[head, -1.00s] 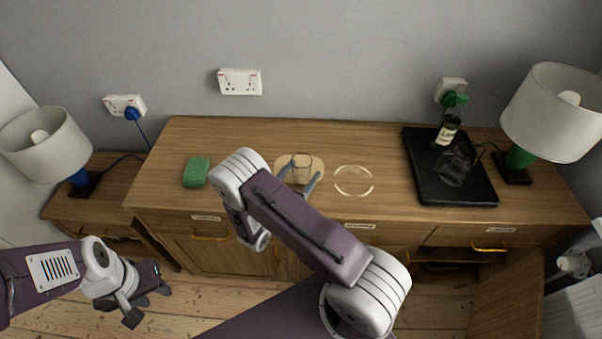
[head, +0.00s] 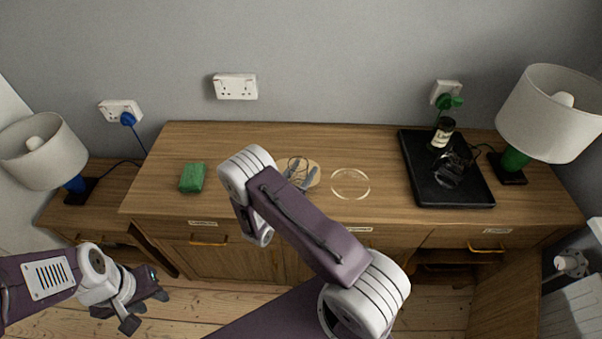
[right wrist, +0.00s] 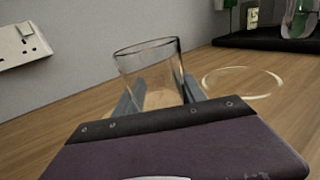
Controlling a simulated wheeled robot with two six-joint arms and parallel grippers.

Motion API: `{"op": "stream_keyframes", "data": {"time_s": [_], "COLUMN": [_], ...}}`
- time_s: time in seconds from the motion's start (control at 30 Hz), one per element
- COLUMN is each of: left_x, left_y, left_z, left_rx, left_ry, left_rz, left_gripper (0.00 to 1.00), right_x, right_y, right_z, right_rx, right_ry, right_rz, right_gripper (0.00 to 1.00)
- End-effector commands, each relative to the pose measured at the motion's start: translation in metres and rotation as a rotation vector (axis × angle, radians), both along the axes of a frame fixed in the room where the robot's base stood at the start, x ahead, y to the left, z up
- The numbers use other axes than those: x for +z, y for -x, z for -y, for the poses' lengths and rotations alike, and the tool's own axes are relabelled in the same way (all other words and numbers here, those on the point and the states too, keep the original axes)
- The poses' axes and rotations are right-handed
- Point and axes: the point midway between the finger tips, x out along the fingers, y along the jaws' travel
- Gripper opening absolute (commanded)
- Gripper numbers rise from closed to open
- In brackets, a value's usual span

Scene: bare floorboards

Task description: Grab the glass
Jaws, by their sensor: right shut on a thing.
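A clear glass (right wrist: 152,72) stands between the two fingers of my right gripper (right wrist: 160,95) in the right wrist view. The fingers are shut on its sides. In the head view the glass (head: 298,167) is small and faint, over a pale beige patch (head: 315,174) on the wooden sideboard, and my right gripper (head: 301,175) is around it. My right arm hides part of the gripper. I cannot tell whether the glass touches the surface. My left gripper (head: 145,307) is open and empty, low at the left, in front of the sideboard.
A pale ring (head: 350,184) marks the sideboard (head: 240,140) right of the glass. A green sponge (head: 192,178) lies to the left. A black tray (head: 455,195) at the right holds a dark bottle (head: 442,134) and a clear glass vessel (head: 449,172). Lamps stand at both ends.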

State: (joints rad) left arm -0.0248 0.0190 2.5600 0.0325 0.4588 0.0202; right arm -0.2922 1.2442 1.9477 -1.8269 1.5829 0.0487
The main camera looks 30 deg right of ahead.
Motion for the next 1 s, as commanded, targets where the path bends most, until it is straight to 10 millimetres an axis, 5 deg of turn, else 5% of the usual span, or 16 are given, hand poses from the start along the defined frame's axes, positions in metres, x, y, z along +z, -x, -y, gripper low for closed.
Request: {"op": "stream_keyframes", "data": {"time_s": [0.27,0.6,1.0], "left_x": [0.006,0.011,0.012], "left_y": [0.0,0.0,0.0], "left_z": [0.0,0.0,0.0], "left_rx": [0.0,0.0,0.0], "left_ry": [0.0,0.0,0.0], "left_rz": [0.0,0.0,0.0], "left_gripper": [0.36,0.36,0.36], "right_x": [0.044,0.088,0.108], "right_y": [0.002,0.057,0.08], "right_z": [0.002,0.062,0.086], "right_rx": [-0.001,-0.006,0.0], "right_ry": [0.001,0.002,0.001], "right_rz": [0.003,-0.001,0.002], "right_gripper": [0.0,0.0,0.0]}}
